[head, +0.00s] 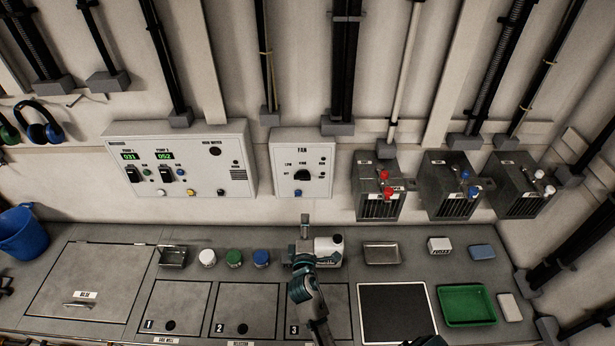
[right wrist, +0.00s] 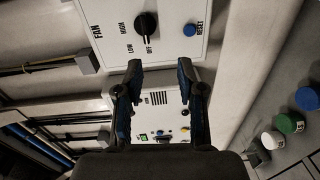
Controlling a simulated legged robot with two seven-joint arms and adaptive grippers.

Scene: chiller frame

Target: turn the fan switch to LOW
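The fan box (head: 318,150) is a white panel on the back wall, and it also shows in the right wrist view (right wrist: 172,55). Its black rotary switch (head: 302,175) has labels LOW, HIGH and OFF around it. In the right wrist view the switch (right wrist: 146,27) has its bar lined up with OFF. A blue RESET button (right wrist: 190,30) sits beside it. My right gripper (head: 305,222) is below the box in the head view. In the right wrist view the gripper (right wrist: 159,67) is open and empty, its fingertips apart from the switch. My left gripper is not in view.
A white pump panel (head: 215,180) with displays and buttons is left of the fan box. Grey metal boxes with red, blue and white knobs (head: 385,192) are on its right.

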